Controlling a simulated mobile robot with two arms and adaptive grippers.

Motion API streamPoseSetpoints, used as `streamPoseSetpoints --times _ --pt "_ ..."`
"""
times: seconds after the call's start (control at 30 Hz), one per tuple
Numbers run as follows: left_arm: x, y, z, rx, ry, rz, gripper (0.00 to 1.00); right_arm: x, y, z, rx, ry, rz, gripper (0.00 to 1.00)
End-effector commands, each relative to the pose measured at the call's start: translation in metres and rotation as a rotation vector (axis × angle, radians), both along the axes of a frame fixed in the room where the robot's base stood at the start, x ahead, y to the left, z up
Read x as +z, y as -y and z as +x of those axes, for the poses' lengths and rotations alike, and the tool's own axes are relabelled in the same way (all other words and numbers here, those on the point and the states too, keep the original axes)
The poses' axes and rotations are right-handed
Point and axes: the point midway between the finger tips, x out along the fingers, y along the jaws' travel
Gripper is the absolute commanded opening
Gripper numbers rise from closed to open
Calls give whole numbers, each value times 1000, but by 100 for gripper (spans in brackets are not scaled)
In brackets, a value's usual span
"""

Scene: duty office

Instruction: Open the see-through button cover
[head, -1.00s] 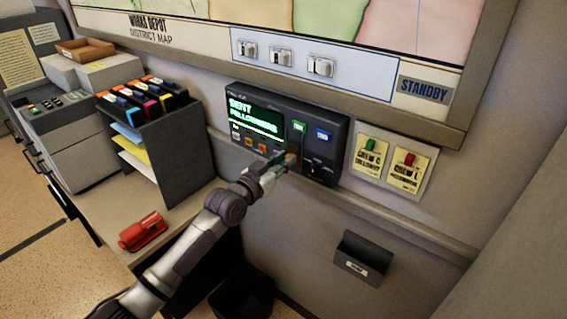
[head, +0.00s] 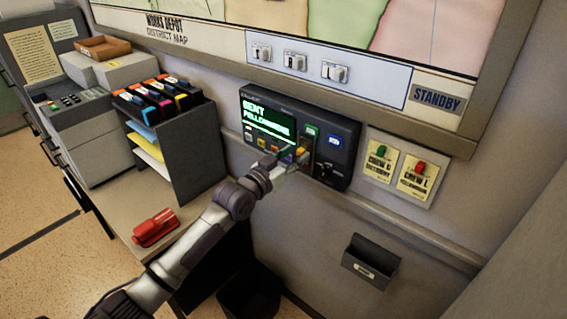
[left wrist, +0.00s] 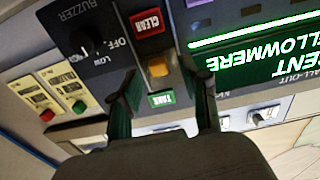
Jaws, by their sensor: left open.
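The dark wall panel (head: 346,118) has a lit green text screen. A yellow-orange button (left wrist: 158,67) and a green TAKE label (left wrist: 162,99) are on it in the left wrist view, which sees the panel upside down. The see-through cover is hard to make out; faint greyish edges run around the button, and I cannot tell how far it is lifted. My left gripper (head: 294,157) is open at the panel. Its two fingers (left wrist: 160,88) stand on either side of the button, with nothing clearly held. Contact with the cover cannot be told. My right gripper is not in view.
A red CLEAR button (left wrist: 148,22) and the BUZZER knob (left wrist: 88,42) lie close to the fingers. Two yellow crew cards (head: 416,177) are right of the panel. A black wall tray (head: 370,261) hangs below. A desk with a file rack (head: 190,150) and red stapler (head: 155,228) stands left.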

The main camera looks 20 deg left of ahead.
Motion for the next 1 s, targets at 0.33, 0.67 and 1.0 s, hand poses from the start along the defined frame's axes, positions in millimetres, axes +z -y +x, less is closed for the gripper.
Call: streamPoseSetpoints --times 0.33,0.67,1.0 --pt "-2 -24 -66 0 -4 4 46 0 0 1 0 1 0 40" --pt "-1 -38 -105 0 -1 1 46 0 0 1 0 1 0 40" --pt "0 -39 -107 -1 0 0 46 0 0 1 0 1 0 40"
